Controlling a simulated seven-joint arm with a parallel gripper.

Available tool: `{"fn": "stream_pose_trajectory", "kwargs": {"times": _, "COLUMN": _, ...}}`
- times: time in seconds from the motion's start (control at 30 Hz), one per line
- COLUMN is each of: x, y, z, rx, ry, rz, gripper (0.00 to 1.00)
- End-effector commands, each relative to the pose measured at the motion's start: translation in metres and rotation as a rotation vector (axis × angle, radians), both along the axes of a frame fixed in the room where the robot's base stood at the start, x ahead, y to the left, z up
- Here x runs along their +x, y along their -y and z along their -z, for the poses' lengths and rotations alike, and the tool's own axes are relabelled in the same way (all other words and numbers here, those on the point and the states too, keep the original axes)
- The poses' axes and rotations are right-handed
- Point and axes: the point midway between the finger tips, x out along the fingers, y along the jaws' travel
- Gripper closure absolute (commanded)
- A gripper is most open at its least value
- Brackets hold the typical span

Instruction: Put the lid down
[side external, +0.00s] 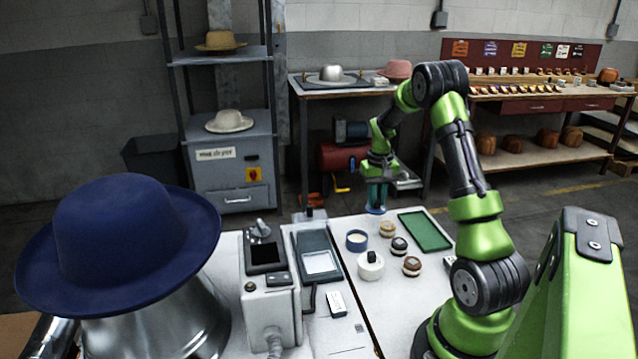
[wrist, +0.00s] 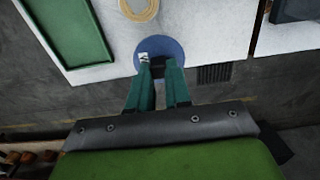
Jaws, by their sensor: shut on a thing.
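My gripper (side external: 376,203) is shut on a round blue lid (side external: 375,211) and holds it near the far edge of the white table. In the wrist view the lid (wrist: 160,47) sits at the fingertips of my gripper (wrist: 158,66), with a small white label and a dark knob-like part between the fingers. An open blue tin (side external: 357,240) with pale contents stands on the table, nearer the camera and to the left of the lid. A green tray (side external: 425,231) lies to the right; it also shows in the wrist view (wrist: 68,38).
Several small round tins, including a brown one (side external: 411,265) and a dark one (side external: 399,245), stand between the blue tin and the tray. A white pot (side external: 371,265) stands in front. A grey device (side external: 318,258) and a blue hat (side external: 120,240) are left. The tray is empty.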

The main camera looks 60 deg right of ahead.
Motion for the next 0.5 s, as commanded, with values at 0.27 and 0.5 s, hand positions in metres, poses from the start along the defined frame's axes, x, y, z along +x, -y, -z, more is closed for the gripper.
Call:
{"fn": "stream_pose_trajectory", "kwargs": {"times": 0.27, "x": 0.004, "y": 0.005, "z": 0.024, "rx": 0.004, "ry": -0.003, "rz": 0.002, "gripper": 1.00}}
{"fn": "stream_pose_trajectory", "kwargs": {"times": 0.5, "x": 0.005, "y": 0.005, "z": 0.036, "rx": -0.001, "ry": 0.001, "rz": 0.001, "gripper": 1.00}}
